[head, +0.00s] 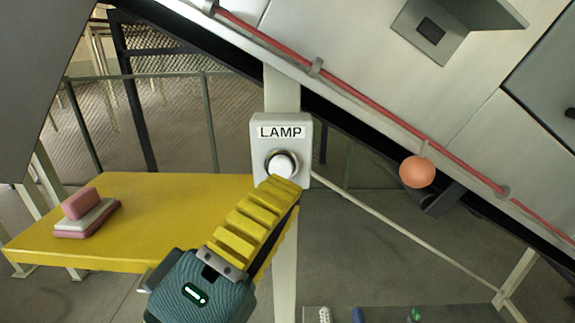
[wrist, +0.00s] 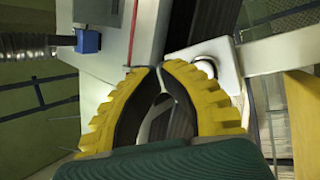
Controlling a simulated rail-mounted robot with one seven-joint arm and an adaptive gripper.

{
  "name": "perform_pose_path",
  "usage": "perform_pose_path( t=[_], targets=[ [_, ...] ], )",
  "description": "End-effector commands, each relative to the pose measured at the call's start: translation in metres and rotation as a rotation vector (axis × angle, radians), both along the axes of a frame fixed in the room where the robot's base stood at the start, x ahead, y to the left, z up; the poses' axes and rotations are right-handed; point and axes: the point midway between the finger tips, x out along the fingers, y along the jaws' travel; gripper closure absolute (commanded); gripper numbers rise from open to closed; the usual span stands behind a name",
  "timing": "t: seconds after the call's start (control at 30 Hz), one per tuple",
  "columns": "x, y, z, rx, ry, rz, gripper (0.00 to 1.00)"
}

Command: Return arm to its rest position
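My gripper (head: 284,186) has yellow ribbed fingers and a teal body. In the head view its fingertips are just below and in front of the white button (head: 281,164) on the grey LAMP box (head: 302,148). In the wrist view the fingers (wrist: 158,68) curve inward and their tips meet, with nothing seen held between them. The lamp box (wrist: 224,68) is right of the fingertips there, partly hidden by the right finger. I cannot tell whether a finger touches the button or box.
A yellow table (head: 165,205) at left bears a pink and white block stack (head: 88,214). A sloped grey panel with a red pipe (head: 370,95) spans the upper right. An orange ball (head: 417,172) is at its edge. A dark surface with small items (head: 400,314) is low right.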

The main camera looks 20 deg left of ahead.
Motion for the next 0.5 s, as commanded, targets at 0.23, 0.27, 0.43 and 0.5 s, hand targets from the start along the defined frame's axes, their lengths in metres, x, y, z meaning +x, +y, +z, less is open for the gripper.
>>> perform_pose_path(
  t=[0.23, 0.27, 0.43, 0.5],
  targets=[
    [0.002, -0.008, 0.002, 0.001, -0.001, -0.019, 1.0],
    [0.004, -0.017, 0.005, 0.0, -0.001, -0.038, 1.0],
    [0.021, -0.11, 0.003, 0.011, 0.015, -0.214, 1.0],
    [0.022, -0.155, -0.002, 0.08, 0.011, -0.229, 1.0]
  ],
)
